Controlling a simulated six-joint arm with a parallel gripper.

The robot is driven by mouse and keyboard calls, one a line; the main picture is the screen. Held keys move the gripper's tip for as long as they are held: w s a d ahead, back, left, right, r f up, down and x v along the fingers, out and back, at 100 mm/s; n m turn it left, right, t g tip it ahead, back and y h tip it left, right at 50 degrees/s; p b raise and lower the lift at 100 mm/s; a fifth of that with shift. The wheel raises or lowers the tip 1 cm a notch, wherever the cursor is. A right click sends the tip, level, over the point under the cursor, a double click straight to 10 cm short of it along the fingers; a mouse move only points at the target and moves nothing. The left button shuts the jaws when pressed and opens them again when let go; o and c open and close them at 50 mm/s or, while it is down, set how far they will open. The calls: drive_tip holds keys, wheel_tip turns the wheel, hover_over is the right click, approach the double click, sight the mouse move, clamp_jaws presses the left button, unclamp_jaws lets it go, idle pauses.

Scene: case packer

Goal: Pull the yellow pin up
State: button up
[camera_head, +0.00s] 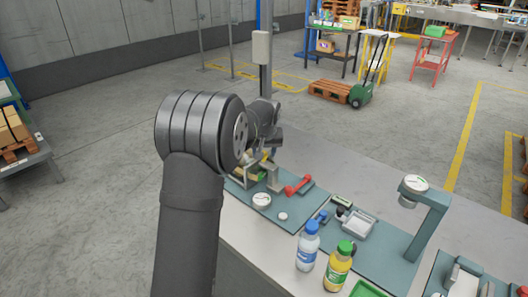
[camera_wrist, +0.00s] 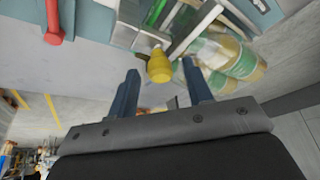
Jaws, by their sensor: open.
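The yellow pin (camera_wrist: 159,68) shows in the wrist view, just beyond my fingertips and roughly centred in the gap between them. It sits against a pale metal fixture (camera_wrist: 140,30), beside a grey bar. My gripper (camera_wrist: 160,80) is open, with one blue finger on each side of the gap and nothing held. The pin appears apart from both fingers. In the head view my own arm covers most of the gripper and the pin.
Bottles with green and yellow labels (camera_wrist: 230,55) lie close to the right finger in the wrist view. A red handle (camera_head: 298,185) stands right of the fixture. A blue-capped bottle (camera_head: 308,245) and a green-capped bottle (camera_head: 338,266) stand nearer on the table.

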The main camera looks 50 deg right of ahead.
drive_tip(key=shift+c, duration=0.5)
clamp_jaws()
drive_tip(key=shift+r, duration=1.95)
drive_tip(key=shift+o, duration=0.5)
unclamp_jaws()
drive_tip(key=v, duration=1.7)
drive_tip(key=shift+r, duration=0.2)
